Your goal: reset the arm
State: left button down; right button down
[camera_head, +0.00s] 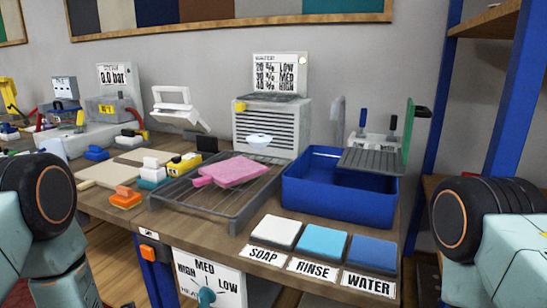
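My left arm (38,205) comes in at the left edge, and my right arm (485,220) at the right edge. Each shows only a pale link and a dark round joint. Neither gripper is in the picture, so what they hold and whether they are open is hidden. Both visible arm parts are in front of the workbench (212,231), and I see no contact with anything on it.
White, light blue and dark blue pads (321,243) lie at the front edge above SOAP, RINSE and WATER labels. Blue shelf posts (440,120) stand at right.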

pick_arm(q)
jog(key=s+d+f+n+g+h, duration=0.1)
jog(key=s+d+f+n+g, duration=0.25)
jog(key=s, duration=0.45)
jog(key=s+d+f+n+g+h, duration=0.25)
jog(key=s+f+n, duration=0.2)
jog(key=s, duration=0.25)
jog(key=s+d+f+n+g+h, duration=0.1)
jog(key=s+d+f+n+g, duration=0.25)
jog(key=s, duration=0.45)
jog(key=s+d+r+n+g, duration=0.1)
jog(key=s+g, duration=0.2)
jog(key=s, duration=0.8)
jog(key=shift+s+d, duration=0.3)
jog(key=shift+s, duration=0.05)
